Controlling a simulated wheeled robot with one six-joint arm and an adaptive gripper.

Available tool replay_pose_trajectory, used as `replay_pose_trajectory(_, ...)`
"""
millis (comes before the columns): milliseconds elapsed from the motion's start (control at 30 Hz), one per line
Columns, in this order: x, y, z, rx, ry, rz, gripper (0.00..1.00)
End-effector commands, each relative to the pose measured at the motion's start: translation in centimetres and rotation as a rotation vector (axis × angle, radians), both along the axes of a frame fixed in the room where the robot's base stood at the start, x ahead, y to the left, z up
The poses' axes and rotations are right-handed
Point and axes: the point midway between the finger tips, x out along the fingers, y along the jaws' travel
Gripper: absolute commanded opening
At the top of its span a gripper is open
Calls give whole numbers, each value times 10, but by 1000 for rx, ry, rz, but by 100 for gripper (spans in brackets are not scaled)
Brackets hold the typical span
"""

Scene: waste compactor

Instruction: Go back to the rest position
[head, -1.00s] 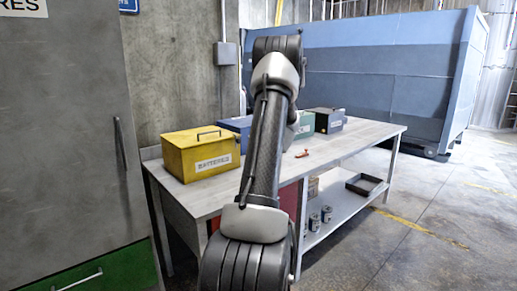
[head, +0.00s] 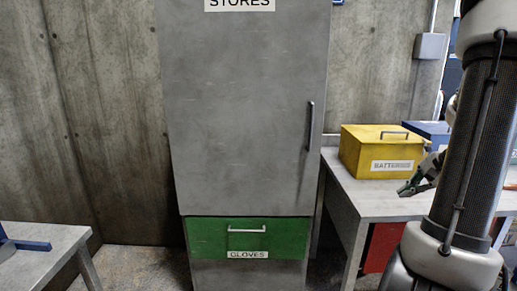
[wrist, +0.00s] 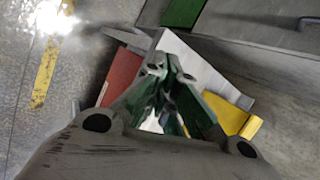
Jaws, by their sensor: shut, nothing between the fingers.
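My gripper (head: 412,188) shows at the right of the head view, beside my dark arm, in front of the yellow batteries box (head: 382,155) and above the near end of the grey workbench (head: 375,203). In the wrist view its green and grey fingers (wrist: 168,70) come together at the tips, with nothing between them. The yellow box also shows at the right of the wrist view (wrist: 228,112). Part of the workbench is hidden behind my arm.
A grey stores cabinet (head: 245,110) with a shut door stands in the middle, with a green gloves drawer (head: 215,238) below, also shut. Another table (head: 45,262) with a blue object (head: 20,245) stands at the left. A blue box (head: 430,131) sits behind the yellow one.

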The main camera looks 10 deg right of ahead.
Motion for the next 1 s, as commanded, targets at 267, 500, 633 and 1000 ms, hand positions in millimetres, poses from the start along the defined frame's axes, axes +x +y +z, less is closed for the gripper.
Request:
replay_pose_trajectory(267,-91,125,58,-370,200,752,0)
replay_pose_trajectory(500,-131,174,95,-713,158,1151,0)
replay_pose_trajectory(633,-129,202,113,-812,30,1242,0)
replay_pose_trajectory(1000,-124,220,123,-849,-44,1307,0)
